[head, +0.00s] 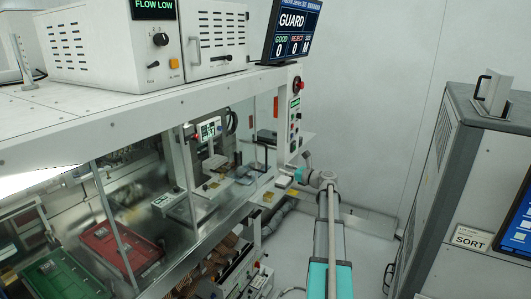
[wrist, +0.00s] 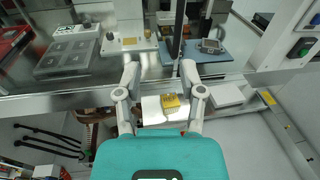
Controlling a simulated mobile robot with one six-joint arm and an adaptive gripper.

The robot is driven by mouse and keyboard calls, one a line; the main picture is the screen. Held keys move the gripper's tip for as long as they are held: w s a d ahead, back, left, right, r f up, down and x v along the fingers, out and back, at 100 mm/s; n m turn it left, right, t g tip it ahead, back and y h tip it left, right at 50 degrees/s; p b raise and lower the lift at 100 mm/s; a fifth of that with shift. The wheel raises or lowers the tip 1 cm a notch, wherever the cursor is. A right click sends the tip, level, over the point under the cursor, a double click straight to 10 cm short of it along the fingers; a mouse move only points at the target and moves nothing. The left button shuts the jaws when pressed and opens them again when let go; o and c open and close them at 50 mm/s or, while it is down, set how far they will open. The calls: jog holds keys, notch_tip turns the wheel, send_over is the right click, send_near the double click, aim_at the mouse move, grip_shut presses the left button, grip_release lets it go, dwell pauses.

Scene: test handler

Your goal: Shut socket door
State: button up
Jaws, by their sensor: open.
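My gripper (wrist: 160,72) is open and empty in the wrist view, its two pale fingers spread apart over the machine's front edge. In the head view my gripper (head: 297,174) is small, at the end of my arm beside the machine's right end. Beyond the fingers is a blue-grey plate (wrist: 232,55) bearing a small grey device (wrist: 211,46) and a dark upright post (wrist: 178,30). I cannot tell for sure which part is the socket door, or how far it stands open. No finger visibly touches these parts.
A white block with a yellow label (wrist: 170,101) lies below the fingertips. A grey tray (wrist: 68,57) sits inside at left. Red (head: 118,247) and green (head: 65,275) trays are in the machine. A monitor reading GUARD (head: 291,30) stands above. A grey cabinet (head: 455,190) stands at right.

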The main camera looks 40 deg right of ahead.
jog(key=shift+s+d+r+m+t, duration=0.15)
jog(key=shift+d+r+m, duration=0.15)
jog(key=shift+d, duration=0.35)
jog(key=shift+d+r+m+t, duration=0.15)
jog(key=shift+d+r+m, duration=0.15)
jog(key=shift+d, duration=0.3)
send_over(266, 170)
jog(key=shift+w+d+f, duration=0.1)
jog(key=shift+w+d, duration=0.1)
jog(key=shift+d, duration=0.05)
grip_shut()
